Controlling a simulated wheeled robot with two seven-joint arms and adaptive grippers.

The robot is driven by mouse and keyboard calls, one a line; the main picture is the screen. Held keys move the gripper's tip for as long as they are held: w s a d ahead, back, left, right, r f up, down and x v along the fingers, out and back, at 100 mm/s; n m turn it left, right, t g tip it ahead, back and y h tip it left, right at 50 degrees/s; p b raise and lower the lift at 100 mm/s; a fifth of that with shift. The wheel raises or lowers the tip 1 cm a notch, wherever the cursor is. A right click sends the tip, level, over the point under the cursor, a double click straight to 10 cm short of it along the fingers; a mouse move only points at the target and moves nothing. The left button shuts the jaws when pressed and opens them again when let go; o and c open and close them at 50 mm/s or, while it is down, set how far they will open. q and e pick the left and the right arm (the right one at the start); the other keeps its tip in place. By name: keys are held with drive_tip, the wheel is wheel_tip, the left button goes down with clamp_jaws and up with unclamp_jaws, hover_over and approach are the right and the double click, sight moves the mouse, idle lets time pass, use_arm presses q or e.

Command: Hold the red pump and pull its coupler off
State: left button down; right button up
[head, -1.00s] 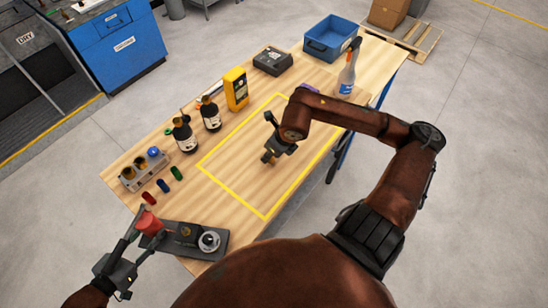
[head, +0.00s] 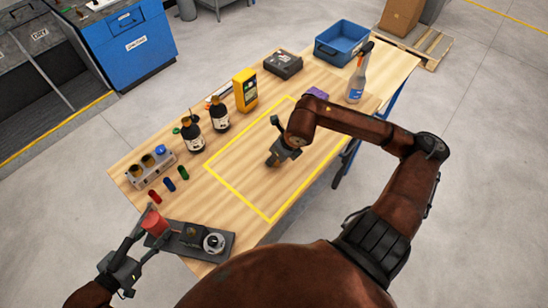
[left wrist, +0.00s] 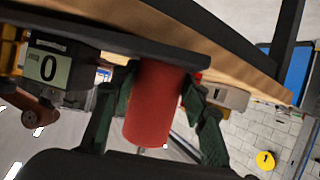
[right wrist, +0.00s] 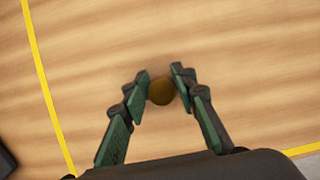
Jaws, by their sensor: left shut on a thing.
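The red pump (head: 155,222) is a red cylinder at the near left end of a dark plate (head: 218,252) on the table. My left gripper (head: 150,228) is shut on it. In the left wrist view the red cylinder (left wrist: 153,105) sits between the green finger pads. My right gripper (head: 272,161) is low over the yellow-outlined area, away from the pump. In the right wrist view a small round brass-coloured piece, perhaps the coupler (right wrist: 161,92), is between its fingertips (right wrist: 162,80). I cannot tell whether both fingers press on it.
Small red, green and blue cylinders (head: 183,173), a holder with round pieces (head: 145,173) and two dark bottles (head: 193,135) stand on the left. A yellow device (head: 245,92), dark case (head: 284,64), blue bin (head: 342,40) and spray bottle (head: 357,85) are farther back. The outlined area (head: 270,219) is otherwise clear.

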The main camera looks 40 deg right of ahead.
use_arm(q)
drive_tip(key=shift+d+r, duration=0.15)
drive_tip(key=shift+r, duration=0.1)
use_arm(e)
drive_tip(key=shift+o, duration=0.9)
drive_tip(key=shift+f, duration=0.2)
